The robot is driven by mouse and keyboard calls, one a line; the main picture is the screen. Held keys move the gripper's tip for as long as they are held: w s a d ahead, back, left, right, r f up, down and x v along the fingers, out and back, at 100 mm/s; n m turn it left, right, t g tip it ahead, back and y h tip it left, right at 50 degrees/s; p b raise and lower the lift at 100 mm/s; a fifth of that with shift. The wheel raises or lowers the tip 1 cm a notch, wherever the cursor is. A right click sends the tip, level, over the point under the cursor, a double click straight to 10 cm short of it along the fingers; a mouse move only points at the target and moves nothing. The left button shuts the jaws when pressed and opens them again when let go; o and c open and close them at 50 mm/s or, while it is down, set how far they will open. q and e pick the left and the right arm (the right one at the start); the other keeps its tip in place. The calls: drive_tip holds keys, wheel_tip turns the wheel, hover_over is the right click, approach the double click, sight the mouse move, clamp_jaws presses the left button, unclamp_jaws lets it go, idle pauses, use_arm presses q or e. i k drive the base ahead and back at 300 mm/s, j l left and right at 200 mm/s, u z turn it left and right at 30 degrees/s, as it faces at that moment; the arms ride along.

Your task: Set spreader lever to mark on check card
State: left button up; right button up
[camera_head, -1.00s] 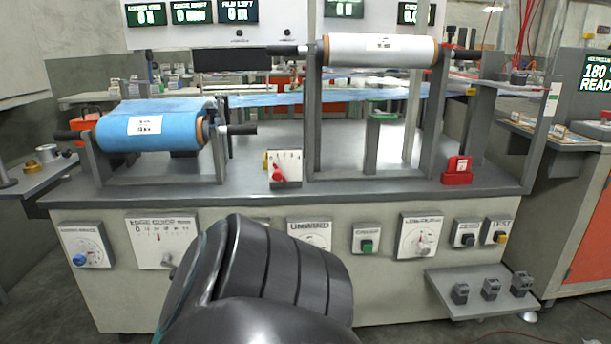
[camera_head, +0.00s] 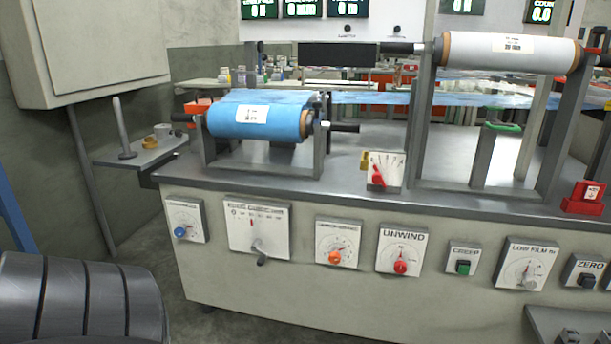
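A white scale plate (camera_head: 394,165) stands on the bench top between the blue film roll and the roll stand. A small red lever (camera_head: 378,176) sits at its lower left, and fan-like marks show above it. I cannot read a name on it, so I cannot tell if it is the spreader lever. Another lever with a grey knob (camera_head: 260,250) is on a panel with a numbered scale (camera_head: 240,213) on the bench front. I cannot make out which item is the check card. Neither gripper shows; only a dark, ribbed link of my own arm is at the lower left.
The blue film roll (camera_head: 258,121) and the white roll (camera_head: 510,50) sit in stands on the bench. The front holds dials, including an orange knob (camera_head: 334,257) and a red knob (camera_head: 401,267). A side shelf (camera_head: 140,154) juts out left. Floor left of the bench is clear.

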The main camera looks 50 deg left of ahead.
sight(377, 178)
drive_tip(key=u, duration=1.25)
